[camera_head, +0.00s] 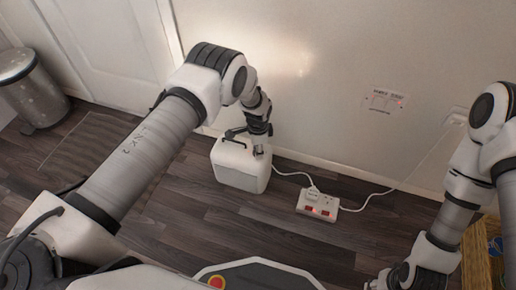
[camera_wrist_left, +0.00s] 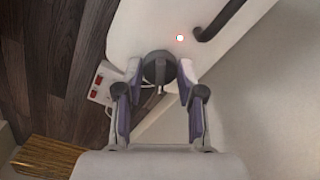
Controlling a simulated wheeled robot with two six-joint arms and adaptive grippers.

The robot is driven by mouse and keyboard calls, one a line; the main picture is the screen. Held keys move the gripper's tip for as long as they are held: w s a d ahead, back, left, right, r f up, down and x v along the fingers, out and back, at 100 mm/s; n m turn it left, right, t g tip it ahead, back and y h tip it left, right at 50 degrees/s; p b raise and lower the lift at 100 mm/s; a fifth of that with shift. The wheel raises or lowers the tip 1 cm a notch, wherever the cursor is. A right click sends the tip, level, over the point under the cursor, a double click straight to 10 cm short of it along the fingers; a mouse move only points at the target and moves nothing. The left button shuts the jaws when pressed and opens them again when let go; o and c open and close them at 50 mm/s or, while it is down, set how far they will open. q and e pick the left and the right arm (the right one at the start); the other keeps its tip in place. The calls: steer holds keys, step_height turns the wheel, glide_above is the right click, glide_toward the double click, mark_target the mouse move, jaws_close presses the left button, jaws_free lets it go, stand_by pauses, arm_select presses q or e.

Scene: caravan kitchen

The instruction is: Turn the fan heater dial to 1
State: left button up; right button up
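The fan heater (camera_head: 240,172) is a white box with a dark carry handle (camera_head: 236,137), standing on the floor near the wall. Its round dark dial (camera_wrist_left: 159,68) shows in the left wrist view on the white top, with a lit red-white lamp (camera_wrist_left: 180,38) near it. My left gripper (camera_head: 258,153) points down at the heater's top. In its wrist view the two fingertips (camera_wrist_left: 160,72) flank the dial closely; whether they press on it I cannot tell. The dial's markings are not readable. My right gripper (camera_head: 385,283) is at the bottom edge, partly cut off, away from the heater.
A power strip (camera_head: 318,205) with red switches lies right of the heater, its white cord running to the wall socket (camera_head: 457,115). A metal bin (camera_head: 33,88) stands at far left by a door. A wooden crate (camera_head: 477,258) is at lower right. Floor in front is clear.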

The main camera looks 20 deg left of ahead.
arm_select(q)
steer(key=shift+o, duration=0.4)
steer(key=shift+f, duration=0.1)
steer(key=shift+r, duration=0.4)
step_height(320, 180, up, 11)
steer(key=shift+r, duration=0.15)
